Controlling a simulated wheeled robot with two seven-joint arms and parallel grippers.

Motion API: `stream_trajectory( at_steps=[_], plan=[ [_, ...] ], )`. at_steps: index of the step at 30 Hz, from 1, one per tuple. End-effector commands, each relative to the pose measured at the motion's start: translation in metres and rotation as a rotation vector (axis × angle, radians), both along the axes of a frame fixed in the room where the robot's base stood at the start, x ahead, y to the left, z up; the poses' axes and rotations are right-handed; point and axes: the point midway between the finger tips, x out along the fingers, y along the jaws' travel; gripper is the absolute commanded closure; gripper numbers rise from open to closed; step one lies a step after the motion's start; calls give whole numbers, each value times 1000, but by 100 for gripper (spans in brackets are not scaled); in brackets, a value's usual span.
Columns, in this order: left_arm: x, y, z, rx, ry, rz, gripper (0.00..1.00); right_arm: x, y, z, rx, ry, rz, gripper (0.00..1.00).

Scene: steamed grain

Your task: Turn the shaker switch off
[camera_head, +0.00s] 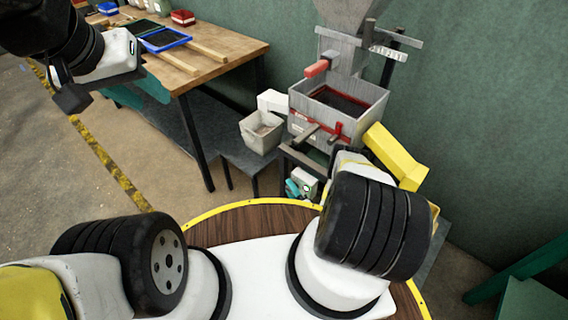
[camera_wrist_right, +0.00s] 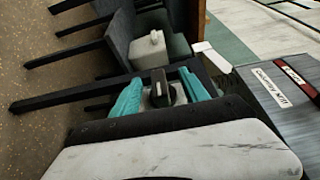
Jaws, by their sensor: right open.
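In the right wrist view a dark knob (camera_wrist_right: 158,88), which looks like the shaker switch, sits on a pale round base. The teal fingers of my right gripper (camera_wrist_right: 161,92) stand apart on either side of it; whether they touch it I cannot tell. In the head view my right gripper (camera_head: 293,188) is low at the front of the shaker machine (camera_head: 338,105), and the knob cannot be made out there. My left gripper (camera_head: 98,75) is at the upper left, away from the machine; its finger opening is unclear.
A grey bin (camera_head: 262,131) stands below the machine's chute on a dark low stand (camera_head: 249,164). A wooden workbench (camera_head: 210,62) with trays is at the upper left. A yellow chute (camera_head: 394,157) juts out at the machine's right. The floor at left is clear.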

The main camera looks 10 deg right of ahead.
Motion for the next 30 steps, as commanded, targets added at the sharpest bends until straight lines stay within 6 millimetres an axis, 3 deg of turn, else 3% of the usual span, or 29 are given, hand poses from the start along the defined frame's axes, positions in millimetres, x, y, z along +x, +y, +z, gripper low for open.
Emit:
stream_trajectory(
  at_steps=[5,13,23,30],
  plan=[
    [0,0,0,0,0,0,64,0,0,0,0,0,0,49],
    [0,0,0,0,0,0,64,0,0,0,0,0,0,100],
    [0,0,0,0,0,0,64,0,0,1,-28,38,0,100],
    [0,0,0,0,0,0,64,0,-1,2,-116,155,0,100]
  ],
)
